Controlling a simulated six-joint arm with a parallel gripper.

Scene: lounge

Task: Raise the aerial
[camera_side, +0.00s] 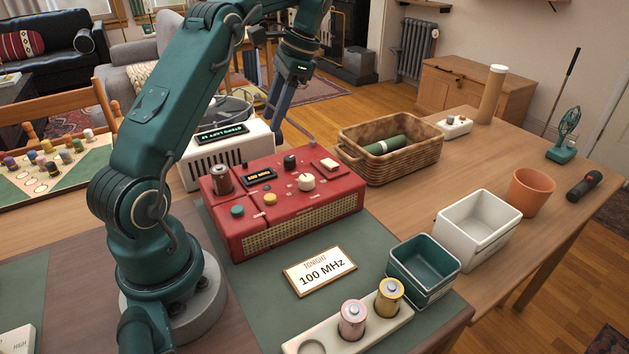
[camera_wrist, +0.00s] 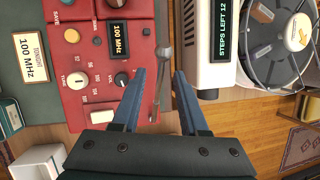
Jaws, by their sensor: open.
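The red radio (camera_side: 290,215) lies on the green mat, with knobs, buttons and a small display on its top. It fills the left of the wrist view (camera_wrist: 85,45). The aerial (camera_wrist: 161,60) is a thin grey rod lying folded down along the radio's rear edge in the wrist view. It is mostly hidden in the side view. My gripper (camera_wrist: 160,72) is open above that edge, its two blue fingers on either side of the aerial in the picture. Whether they reach down to its height I cannot tell. In the side view my gripper (camera_side: 277,130) is behind the radio.
A white device (camera_side: 225,150) with a "STEPS LEFT 12" display and a reel stands close behind the radio. A wicker basket (camera_side: 418,155) is to the right. A "TONIGHT 100 MHz" card (camera_side: 320,271), a green bin (camera_side: 424,270) and a battery holder (camera_side: 380,328) are in front.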

